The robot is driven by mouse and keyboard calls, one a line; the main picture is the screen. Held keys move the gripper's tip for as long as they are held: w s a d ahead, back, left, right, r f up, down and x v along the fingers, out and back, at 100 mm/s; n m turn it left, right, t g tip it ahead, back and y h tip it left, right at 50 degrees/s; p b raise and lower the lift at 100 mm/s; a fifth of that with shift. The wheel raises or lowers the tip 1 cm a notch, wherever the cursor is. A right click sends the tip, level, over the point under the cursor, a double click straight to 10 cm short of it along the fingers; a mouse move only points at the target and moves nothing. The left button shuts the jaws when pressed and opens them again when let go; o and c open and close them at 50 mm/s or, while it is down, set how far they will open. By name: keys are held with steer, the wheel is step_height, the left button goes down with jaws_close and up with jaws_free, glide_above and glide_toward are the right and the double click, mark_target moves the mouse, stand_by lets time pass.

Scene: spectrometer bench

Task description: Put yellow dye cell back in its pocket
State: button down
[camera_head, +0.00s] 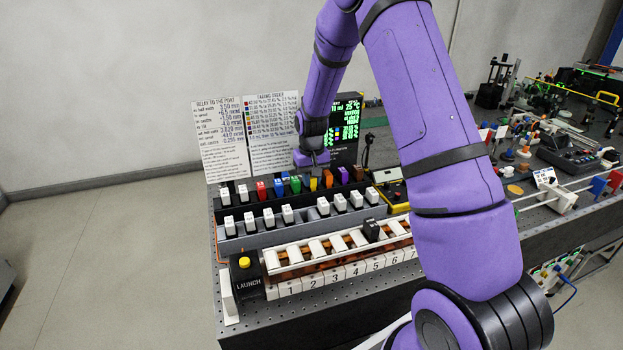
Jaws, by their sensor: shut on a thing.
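The yellow dye cell (313,184) is small in the head view, in line with the back row of the black rack (250,206), between a green cell (295,184) and an orange cell (328,179). My gripper (315,166) points down from above and is shut on the yellow cell's top. The fingertips are small and partly merged with the dark background. I cannot tell whether the cell is seated in a pocket or held slightly above it.
Red (261,190), blue (278,188) and purple (343,175) cells stand close by in the same row. A numbered rail (333,277) lies nearer. A display (346,130) stands close behind my gripper.

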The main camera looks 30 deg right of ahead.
steer(key=shift+f, duration=0.15)
steer(key=c, duration=1)
jaws_free()
